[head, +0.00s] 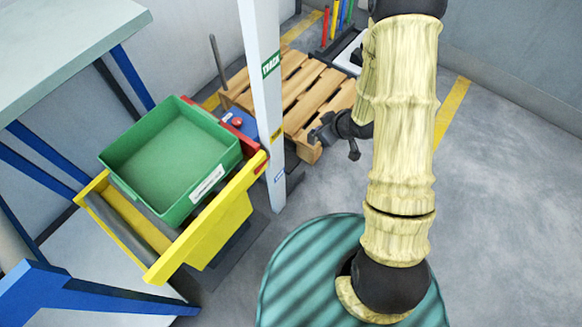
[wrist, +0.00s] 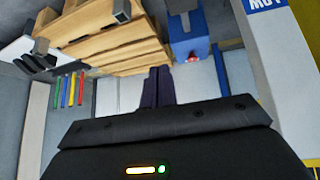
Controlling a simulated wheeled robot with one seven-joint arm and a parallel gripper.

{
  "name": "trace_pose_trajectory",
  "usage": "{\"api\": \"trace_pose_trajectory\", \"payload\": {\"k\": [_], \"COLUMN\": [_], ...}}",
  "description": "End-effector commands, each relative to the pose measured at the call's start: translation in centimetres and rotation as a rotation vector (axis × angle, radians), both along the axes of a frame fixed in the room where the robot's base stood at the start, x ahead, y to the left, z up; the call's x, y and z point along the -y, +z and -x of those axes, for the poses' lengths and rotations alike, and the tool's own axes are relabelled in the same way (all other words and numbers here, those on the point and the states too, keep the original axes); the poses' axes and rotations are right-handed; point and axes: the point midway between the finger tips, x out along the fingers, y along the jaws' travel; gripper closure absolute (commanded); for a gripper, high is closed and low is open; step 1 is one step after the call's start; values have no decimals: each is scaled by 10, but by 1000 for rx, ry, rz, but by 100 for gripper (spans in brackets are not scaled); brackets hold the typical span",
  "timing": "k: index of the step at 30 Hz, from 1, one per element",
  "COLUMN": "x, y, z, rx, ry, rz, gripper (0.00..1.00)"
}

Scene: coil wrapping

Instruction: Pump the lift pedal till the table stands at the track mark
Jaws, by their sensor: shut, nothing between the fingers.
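The yellow lift table (head: 225,232) stands at the left in the head view and carries a green tray (head: 118,172). Its red corner (head: 250,147) is beside a white post. The green track mark (head: 271,63) is high on that post, above the table's level. A yellow label (head: 277,135) and a blue label (head: 279,176) are lower down. My gripper (head: 354,152) is right of the post, near the pallet. In the wrist view my gripper's dark fingers (wrist: 159,86) are together and empty. I cannot make out the lift pedal in either view.
A wooden pallet (head: 300,88) lies behind the post. A blue box with a red button (head: 238,122) sits beside it and also shows in the wrist view (wrist: 188,38). A blue-legged bench (head: 65,45) is at left. Grey floor at right is clear.

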Motion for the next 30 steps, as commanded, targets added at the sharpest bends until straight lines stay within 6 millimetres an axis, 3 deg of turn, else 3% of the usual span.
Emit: {"api": "trace_pose_trajectory", "payload": {"k": [1, 3, 7, 10, 23, 30], "x": [-6, -15, -27, -32, -34, -50], "y": [-39, -65, -96, -103, -104, -126], "z": [3, 5, 10, 13, 12, 0], "rx": [2, 13, 29, 35, 38, 38], "ry": [31, 75, 132, 152, 158, 160], "rz": [-26, -64, -123, -147, -151, -150], "gripper": [100, 100, 100, 100, 100, 100]}}
